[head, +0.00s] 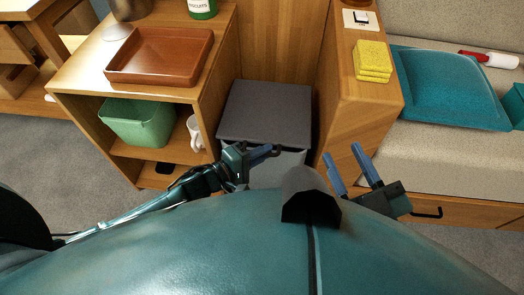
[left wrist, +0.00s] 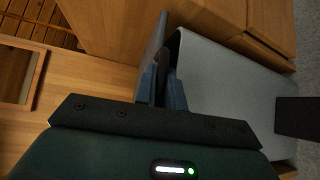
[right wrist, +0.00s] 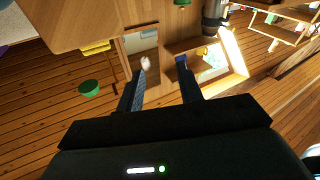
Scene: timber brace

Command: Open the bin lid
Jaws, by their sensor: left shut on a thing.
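The bin is a light grey box (head: 292,160) standing in the gap between two wooden units. Its dark grey lid (head: 266,108) lies over the top, flat or almost flat. My left gripper (head: 268,151) is at the lid's front edge. In the left wrist view its blue fingers (left wrist: 163,82) are shut on a dark tab (left wrist: 163,62) at the lid's edge, beside the bin's pale wall (left wrist: 220,85). A narrow dark gap shows between lid and wall there. My right gripper (head: 342,154) is open and empty, right of the bin, in front of the right-hand unit.
The left shelf unit carries a brown tray (head: 160,55), with a green tub (head: 137,122) and a white mug (head: 195,131) below. Yellow sponges (head: 373,61) lie on the right-hand unit (head: 362,105). A sofa with a teal cushion (head: 448,90) stands further right.

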